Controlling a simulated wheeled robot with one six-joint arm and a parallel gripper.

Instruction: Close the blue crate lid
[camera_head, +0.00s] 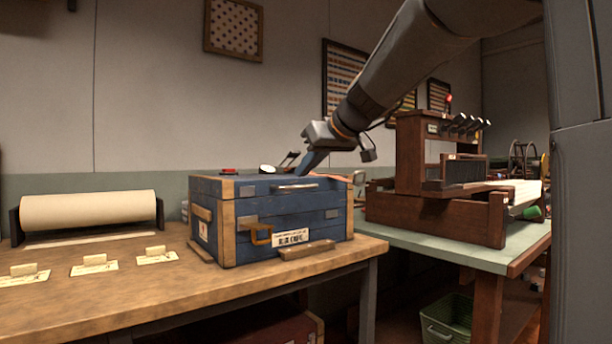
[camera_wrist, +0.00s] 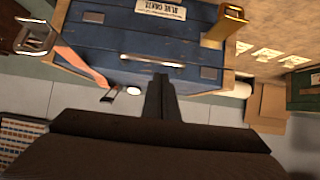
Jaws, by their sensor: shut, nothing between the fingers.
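The blue crate (camera_head: 320,228) with wooden corner strips stands on the wooden table. Its blue lid (camera_head: 255,185) lies flat over the box, with no open gap visible in the head view. A metal handle (camera_head: 296,187) sits along the lid's front; in the wrist view the handle (camera_wrist: 152,60) lies just beyond my fingertips. My gripper (camera_head: 302,172) is shut and empty, pointing down at the lid's top. It also shows in the wrist view (camera_wrist: 160,77). Whether the fingertips touch the lid cannot be told. A brass latch (camera_head: 261,236) hangs on the crate's front.
The wooden table (camera_head: 130,290) also holds a paper roll (camera_head: 88,210) and several small cards with blocks at left. A brown wooden loom-like machine (camera_head: 440,205) stands on the green-topped table at right. A green basket (camera_head: 450,322) is below it. Small items show behind the crate.

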